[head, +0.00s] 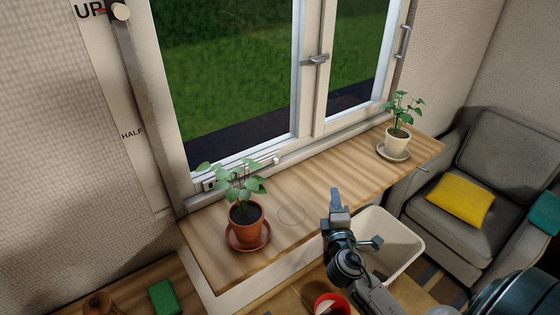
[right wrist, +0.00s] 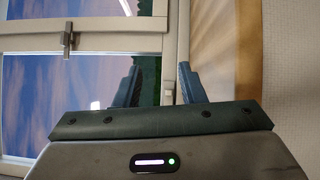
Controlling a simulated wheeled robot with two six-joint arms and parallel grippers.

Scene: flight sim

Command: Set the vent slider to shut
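A pale vent strip (head: 240,173) runs along the bottom rail of the window behind the left plant. A small light knob (head: 275,160) sits towards its right end; I take this for the vent slider, but its markings are too small to read. My right gripper (head: 338,200) is above the front part of the sill, right of the knob and apart from it. In the right wrist view its two fingers (right wrist: 158,82) stand apart with nothing held between them; the window frame shows behind the gap. My left gripper is not in view.
A plant in a terracotta pot (head: 245,222) stands on the sill (head: 320,185) before the strip. A white-potted plant (head: 396,143) stands at the right end. A white basin (head: 405,240) and red cup (head: 332,305) lie near my right arm. The sill between plants is clear.

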